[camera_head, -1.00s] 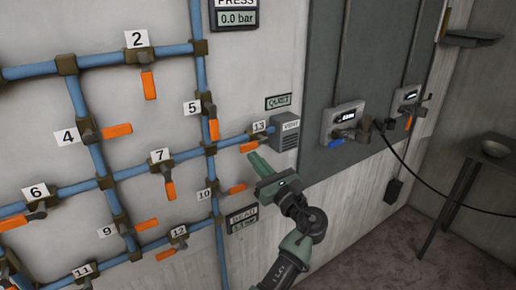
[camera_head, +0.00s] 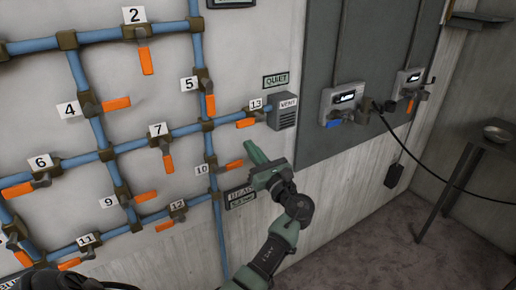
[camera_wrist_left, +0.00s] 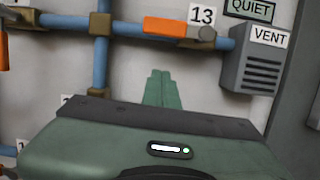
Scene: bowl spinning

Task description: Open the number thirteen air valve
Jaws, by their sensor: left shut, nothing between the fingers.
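The number thirteen valve has an orange handle (camera_head: 245,123) lying nearly along its blue pipe, pointing left from the valve body, under the 13 label (camera_head: 255,105). The handle also shows in the left wrist view (camera_wrist_left: 172,27), above the fingers. My left gripper (camera_head: 252,148) is shut and empty. It is below the handle and does not appear to touch it; in the left wrist view its closed green fingertips (camera_wrist_left: 158,75) show wall between them and the pipe. My right gripper is not in view.
A grey VENT box (camera_head: 283,112) ends the pipe, with a QUIET sign (camera_head: 276,81) above. The number ten handle (camera_head: 234,165) is close to my left gripper's left. Other numbered valves fill the wall to the left. A grey panel (camera_head: 370,60) stands at right.

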